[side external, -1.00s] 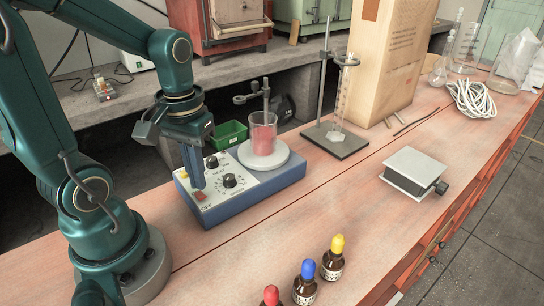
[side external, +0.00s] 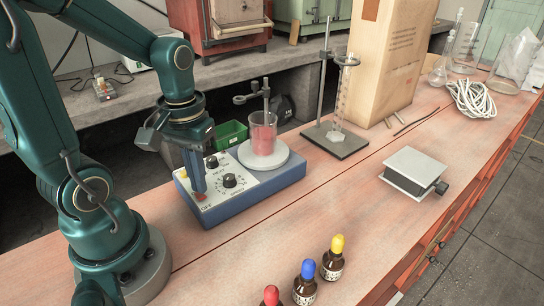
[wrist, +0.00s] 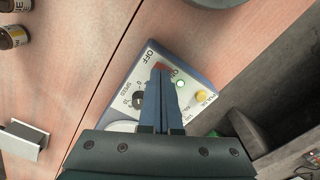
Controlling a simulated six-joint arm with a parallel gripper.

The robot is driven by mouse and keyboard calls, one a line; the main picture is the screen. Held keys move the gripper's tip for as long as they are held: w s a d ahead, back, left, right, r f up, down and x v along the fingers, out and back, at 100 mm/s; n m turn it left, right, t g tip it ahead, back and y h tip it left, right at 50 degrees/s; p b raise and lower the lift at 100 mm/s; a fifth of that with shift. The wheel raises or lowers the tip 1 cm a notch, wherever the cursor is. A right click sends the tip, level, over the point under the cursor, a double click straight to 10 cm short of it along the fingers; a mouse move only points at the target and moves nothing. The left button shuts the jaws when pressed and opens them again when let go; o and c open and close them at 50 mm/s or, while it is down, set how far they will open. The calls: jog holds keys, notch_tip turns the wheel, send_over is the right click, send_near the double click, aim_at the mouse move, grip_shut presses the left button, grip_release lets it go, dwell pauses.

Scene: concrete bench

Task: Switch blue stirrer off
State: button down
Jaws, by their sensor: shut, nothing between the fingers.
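The blue stirrer (side external: 250,197) stands on the bench with a white control panel that carries dark knobs (side external: 229,181) and a red switch (side external: 202,197) by the OFF marking. In the wrist view the red switch (wrist: 163,67) is partly covered by the fingertips, and a small green light (wrist: 180,84) shows beside it. My gripper (side external: 199,191) is shut and empty, pointing down at the switch; its tips (wrist: 160,74) are at or just above it, and I cannot tell whether they touch. A beaker of red liquid (side external: 263,136) stands on the stirrer's round plate.
A stand with a glass cylinder (side external: 341,92) and a large box (side external: 386,60) are behind. A grey lab jack (side external: 414,172) stands to the right. Dropper bottles (side external: 304,285) stand at the front. A green bin (side external: 230,134) is behind the stirrer. The bench between is clear.

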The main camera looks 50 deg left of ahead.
aim_at(202, 196)
jog(key=shift+f, duration=0.65)
dwell(0.3)
notch_tip(202, 196, up, 7)
dwell(0.8)
jog(key=d+r+m+t, duration=0.2)
jog(key=d+m+t, duration=0.3)
jog(key=d+m, duration=0.1)
jog(key=shift+s+d+t, duration=0.3)
jog(key=shift+s+d, duration=0.05)
jog(key=shift+s, duration=0.1)
dwell(0.7)
